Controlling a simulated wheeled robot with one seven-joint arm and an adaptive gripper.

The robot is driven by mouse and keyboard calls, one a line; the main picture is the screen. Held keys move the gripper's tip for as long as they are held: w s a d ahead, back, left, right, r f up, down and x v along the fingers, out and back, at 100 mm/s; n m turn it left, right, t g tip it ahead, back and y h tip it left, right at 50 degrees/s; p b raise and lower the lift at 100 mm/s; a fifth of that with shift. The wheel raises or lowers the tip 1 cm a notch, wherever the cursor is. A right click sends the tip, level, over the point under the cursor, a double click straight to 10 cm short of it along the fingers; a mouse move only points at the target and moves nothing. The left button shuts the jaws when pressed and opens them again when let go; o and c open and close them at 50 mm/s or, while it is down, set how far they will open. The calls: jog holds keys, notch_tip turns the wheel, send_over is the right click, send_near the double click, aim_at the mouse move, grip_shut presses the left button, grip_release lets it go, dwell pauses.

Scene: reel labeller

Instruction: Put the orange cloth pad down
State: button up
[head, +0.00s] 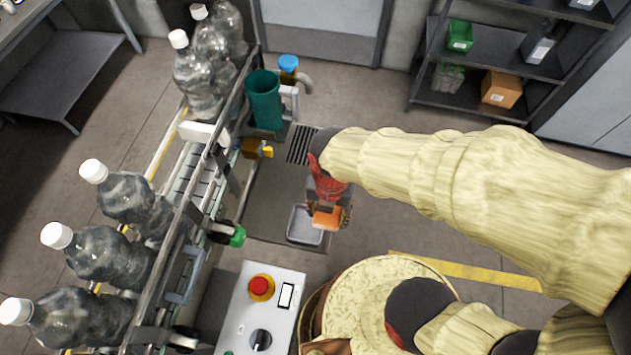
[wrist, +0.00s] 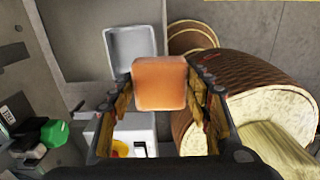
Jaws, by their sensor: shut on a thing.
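The orange cloth pad (head: 327,217) is held between the fingers of my gripper (head: 328,205) in the head view. In the wrist view the pad (wrist: 160,84) sits between the two fingers of my gripper (wrist: 163,105), which are shut on it. A grey shallow tray (head: 304,226) lies just left of and below the pad in the head view. The tray (wrist: 132,48) shows behind and above the pad in the wrist view. The pad appears held above the floor-level surface, apart from the tray; its exact height I cannot tell.
A conveyor with several large clear bottles (head: 118,262) runs along the left. A control box with a red button (head: 261,287) stands near the front. A green cup (head: 264,98) is at the conveyor's far side. A large round reel (head: 385,285) stands at the front right. Shelves stand at the back right.

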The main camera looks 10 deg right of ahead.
jog(key=w+f, duration=0.3)
jog(key=w, duration=0.1)
jog(key=w+f+b, duration=0.1)
jog(key=w+f, duration=0.2)
jog(key=w, duration=0.1)
jog(key=w+f, duration=0.3)
jog(key=w, duration=0.2)
jog(key=shift+w+f+b, duration=0.1)
jog(key=shift+f+b, duration=0.1)
jog(key=shift+b, duration=0.15)
jog(key=shift+w+f, duration=0.2)
notch_tip(320, 180, down, 3)
jog(key=shift+w+f, duration=0.1)
jog(key=shift+f, duration=0.05)
jog(key=shift+b, duration=0.35)
